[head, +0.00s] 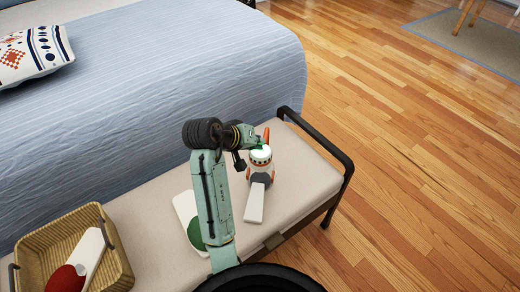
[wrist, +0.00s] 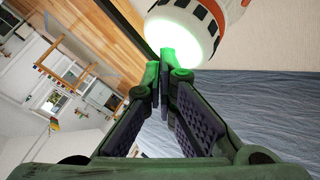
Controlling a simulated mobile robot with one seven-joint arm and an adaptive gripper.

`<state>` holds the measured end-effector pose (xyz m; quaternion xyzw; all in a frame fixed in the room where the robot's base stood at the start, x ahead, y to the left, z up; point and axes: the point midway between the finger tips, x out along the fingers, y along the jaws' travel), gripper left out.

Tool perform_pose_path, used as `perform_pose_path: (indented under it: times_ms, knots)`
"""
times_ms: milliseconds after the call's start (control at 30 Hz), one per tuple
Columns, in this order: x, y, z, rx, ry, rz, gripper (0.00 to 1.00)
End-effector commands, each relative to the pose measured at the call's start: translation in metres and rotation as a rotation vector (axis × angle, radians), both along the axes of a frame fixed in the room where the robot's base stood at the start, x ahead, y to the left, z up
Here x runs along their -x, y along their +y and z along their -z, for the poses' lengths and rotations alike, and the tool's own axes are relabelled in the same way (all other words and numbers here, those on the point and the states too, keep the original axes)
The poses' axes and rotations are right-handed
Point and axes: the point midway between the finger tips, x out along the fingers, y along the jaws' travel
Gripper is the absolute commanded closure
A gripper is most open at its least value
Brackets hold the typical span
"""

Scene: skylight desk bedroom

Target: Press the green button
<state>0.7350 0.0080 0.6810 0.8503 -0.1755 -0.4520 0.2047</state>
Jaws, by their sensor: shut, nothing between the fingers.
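A white cylindrical device (head: 261,161) with dark and orange-red markings is on the bench, beneath my gripper. Its round end glows white-green; this glowing face (wrist: 186,38) fills the top middle of the wrist view. A small patch of green shows at its top in the head view, but I cannot make out a separate button outline. My gripper (head: 261,147) is shut and empty, its fingertips at the glowing top. In the wrist view the closed fingertips (wrist: 159,72) are lit green at the edge of the glow. I cannot tell whether they touch it.
The cushioned bench (head: 310,177) has a dark metal armrest (head: 325,146) at its right end. A white object (head: 254,203) lies before the device. A wicker basket (head: 39,252) holding a red paddle (head: 66,280) is at left. A bed (head: 150,80) stands behind; wooden floor is clear at right.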

Motion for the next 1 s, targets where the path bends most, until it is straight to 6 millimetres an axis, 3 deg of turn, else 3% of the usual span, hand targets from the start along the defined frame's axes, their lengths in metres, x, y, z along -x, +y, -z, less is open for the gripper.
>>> perform_pose_path:
  times_ms: [367, 733, 1000]
  knots:
    - [0.000, 0.000, 0.003, 0.000, 0.001, 0.000, 1.00]
    - [0.000, 0.000, -0.011, 0.001, 0.001, 0.000, 1.00]
    - [0.000, 0.000, -0.011, 0.001, 0.000, -0.001, 1.00]
